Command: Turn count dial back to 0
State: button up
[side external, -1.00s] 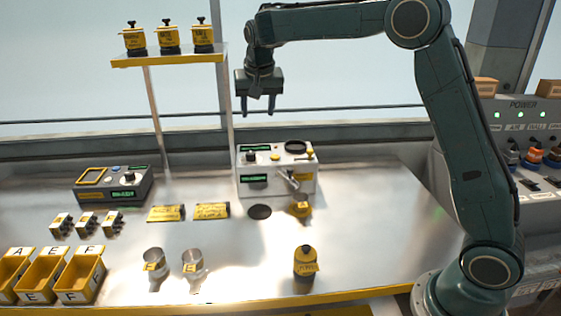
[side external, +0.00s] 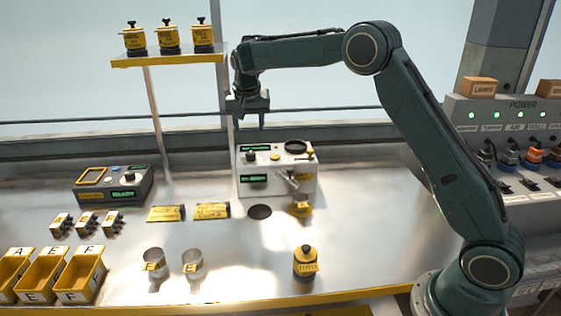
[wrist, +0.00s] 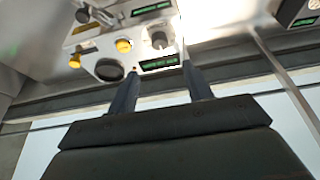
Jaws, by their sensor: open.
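The white seeder box (side external: 278,186) stands at the back middle of the bench, with small green displays. A dark round dial (side external: 251,156) sits on its top left, beside a yellow button; I take it as the count dial, but its label and setting are too small to read. In the wrist view the dial (wrist: 158,39) shows just beyond my fingertips, roughly between them. My gripper (side external: 248,126) is open and empty, pointing down above the dial, apart from it. Its two fingers also show in the wrist view (wrist: 161,70).
A grey box (side external: 113,187) with its own dial stands left. A shelf (side external: 168,60) with several yellow canisters is close left of my gripper, its post (side external: 225,110) behind. Metal cups, yellow bins and a yellow-topped canister (side external: 306,262) stand in front.

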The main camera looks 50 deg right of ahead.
aim_at(251, 153)
jog(key=x, duration=1.1)
jog(key=shift+f, duration=0.2)
jog(key=c, duration=1)
jog(key=shift+o, duration=0.2)
